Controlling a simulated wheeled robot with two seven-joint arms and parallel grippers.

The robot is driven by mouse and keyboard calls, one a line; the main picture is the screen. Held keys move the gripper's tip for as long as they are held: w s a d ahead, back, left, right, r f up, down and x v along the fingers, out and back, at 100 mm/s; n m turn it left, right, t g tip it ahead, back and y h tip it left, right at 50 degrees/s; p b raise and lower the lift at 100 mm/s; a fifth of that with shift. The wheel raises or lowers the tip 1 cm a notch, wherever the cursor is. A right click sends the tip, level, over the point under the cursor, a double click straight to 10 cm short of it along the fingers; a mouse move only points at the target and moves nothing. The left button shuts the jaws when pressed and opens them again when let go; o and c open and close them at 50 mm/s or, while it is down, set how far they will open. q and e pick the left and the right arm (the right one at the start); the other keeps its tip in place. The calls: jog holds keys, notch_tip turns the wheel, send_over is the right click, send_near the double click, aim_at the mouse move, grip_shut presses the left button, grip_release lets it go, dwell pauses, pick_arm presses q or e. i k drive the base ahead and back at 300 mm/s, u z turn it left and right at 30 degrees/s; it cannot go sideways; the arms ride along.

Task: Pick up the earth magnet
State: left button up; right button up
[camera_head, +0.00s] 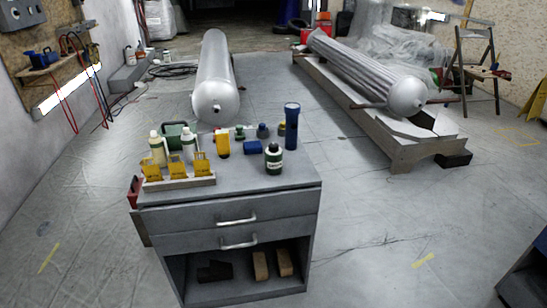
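A grey cabinet cart (225,197) stands in the middle of the camera_head view with many small items on its top. I cannot tell for sure which item is the earth magnet. Small candidates are a blue block (252,147), a dark blue-grey knob-like piece (263,131) and a green-and-dark piece (240,132), all on the middle and back of the top. Neither of my grippers is in view.
Around them stand a yellow device (222,143), a dark green bottle (273,159), a blue torch (291,126), pale bottles (158,149) and a grey rack (180,183) with yellow pieces. Metal cylinders (215,80) lie behind.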

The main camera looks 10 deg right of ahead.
aim_at(274, 162)
jog(key=z, duration=1.5)
jog(key=i, duration=1.15)
jog(key=u, duration=1.15)
